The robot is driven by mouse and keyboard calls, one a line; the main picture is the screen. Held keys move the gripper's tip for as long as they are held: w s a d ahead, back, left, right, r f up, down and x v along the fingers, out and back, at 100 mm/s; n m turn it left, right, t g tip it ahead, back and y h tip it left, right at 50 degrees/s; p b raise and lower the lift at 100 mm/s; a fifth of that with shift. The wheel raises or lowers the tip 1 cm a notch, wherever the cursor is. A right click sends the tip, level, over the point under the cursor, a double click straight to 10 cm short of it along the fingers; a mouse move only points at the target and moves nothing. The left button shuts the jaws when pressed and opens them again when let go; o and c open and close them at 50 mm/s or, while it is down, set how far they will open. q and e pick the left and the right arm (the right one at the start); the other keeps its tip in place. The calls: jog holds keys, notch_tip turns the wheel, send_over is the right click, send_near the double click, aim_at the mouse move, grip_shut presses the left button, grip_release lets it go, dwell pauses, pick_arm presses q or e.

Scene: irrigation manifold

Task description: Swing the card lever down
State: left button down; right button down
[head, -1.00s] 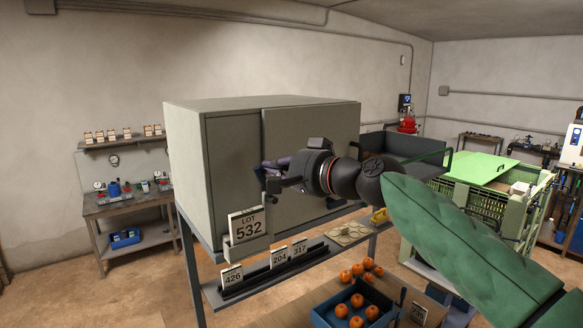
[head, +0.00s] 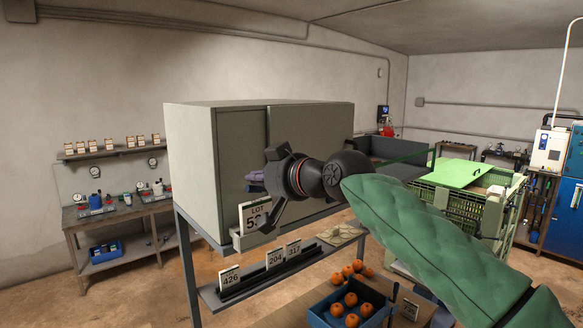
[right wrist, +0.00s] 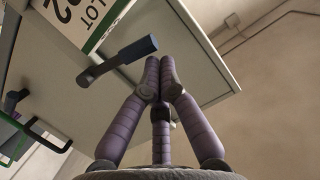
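The card lever (right wrist: 118,62) is a short dark bar with a blue-grey end, beside the LOT card (right wrist: 88,18) in the right wrist view. The card also shows in the head view (head: 252,213), where my right gripper covers part of its number. My right gripper (head: 258,178) is in front of the grey cabinet; in the right wrist view its purple fingers (right wrist: 160,66) meet at the tips, with nothing visible between them. The tips appear close to the lever's blue-grey end; I cannot tell whether they touch. The lever is not distinguishable in the head view. My left gripper is out of view.
The grey cabinet (head: 188,150) stands on a frame with a lower shelf (head: 228,296) bearing number cards. A blue crate of oranges (head: 318,318) is below right. A green crate (head: 462,210) stands farther right, and a workbench (head: 95,250) stands at the left.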

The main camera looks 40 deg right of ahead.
jog(key=s+d+r, duration=0.2)
jog(key=s+r, duration=0.4)
jog(key=s, duration=0.3)
jog(key=shift+s+d+p, duration=0.2)
jog(key=shift+s+p, duration=0.05)
jog(key=shift+p, duration=0.2)
jog(key=shift+r, duration=0.1)
dwell(0.5)
